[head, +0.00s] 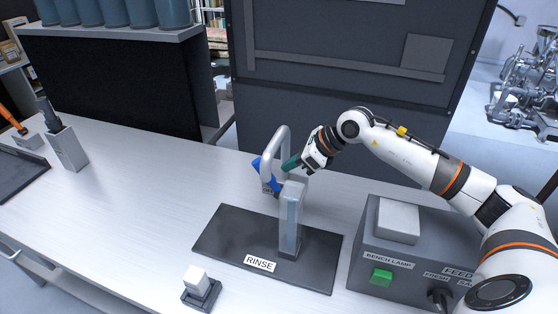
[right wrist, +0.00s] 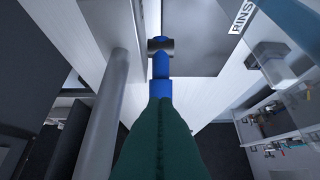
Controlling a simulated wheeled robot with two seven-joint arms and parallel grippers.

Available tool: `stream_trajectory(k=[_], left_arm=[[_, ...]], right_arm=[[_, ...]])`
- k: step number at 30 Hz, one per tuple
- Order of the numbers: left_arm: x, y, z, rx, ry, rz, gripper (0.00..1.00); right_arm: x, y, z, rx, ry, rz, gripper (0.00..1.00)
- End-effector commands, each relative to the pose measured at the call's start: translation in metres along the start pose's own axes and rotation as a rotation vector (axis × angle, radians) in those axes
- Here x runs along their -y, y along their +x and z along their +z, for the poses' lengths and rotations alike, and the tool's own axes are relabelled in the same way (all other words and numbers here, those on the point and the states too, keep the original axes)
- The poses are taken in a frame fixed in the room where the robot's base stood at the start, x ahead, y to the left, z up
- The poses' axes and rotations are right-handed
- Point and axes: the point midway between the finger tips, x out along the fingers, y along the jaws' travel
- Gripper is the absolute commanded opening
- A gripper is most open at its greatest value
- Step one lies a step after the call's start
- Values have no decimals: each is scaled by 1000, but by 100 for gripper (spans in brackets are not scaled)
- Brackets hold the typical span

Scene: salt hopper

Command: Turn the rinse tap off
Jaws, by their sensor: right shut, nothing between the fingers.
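A blue lever (head: 263,170) sits beside the pipe. My right gripper (head: 291,163), with green fingers, is shut and empty at the tap, close to the lever. In the right wrist view, the blue lever (right wrist: 161,68) runs from the green fingertips to a dark round hub (right wrist: 160,44). I cannot tell if they touch. The grey pipe (right wrist: 107,115) is left of the fingers. My left gripper is not in view.
A grey control box (head: 410,245) with a green switch (head: 381,277) stands at right, under my right arm. A small white-topped switch (head: 197,281) is at the front. A grey holder (head: 66,148) stands at left. The bench between is clear.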

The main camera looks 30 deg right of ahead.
Motion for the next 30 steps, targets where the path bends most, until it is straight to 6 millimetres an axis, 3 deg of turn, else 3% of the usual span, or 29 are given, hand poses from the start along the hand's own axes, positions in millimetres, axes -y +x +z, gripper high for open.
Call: stream_trajectory(k=[3, 10, 20, 30], left_arm=[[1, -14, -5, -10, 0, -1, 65], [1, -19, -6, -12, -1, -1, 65], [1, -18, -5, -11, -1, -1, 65], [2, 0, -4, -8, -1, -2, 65]], right_arm=[[1, 16, -8, -2, 1, -3, 0], [0, 34, -9, -1, -1, 1, 0], [-1, 36, -8, -1, -1, 1, 0], [0, 54, -17, -2, -2, 0, 0]])
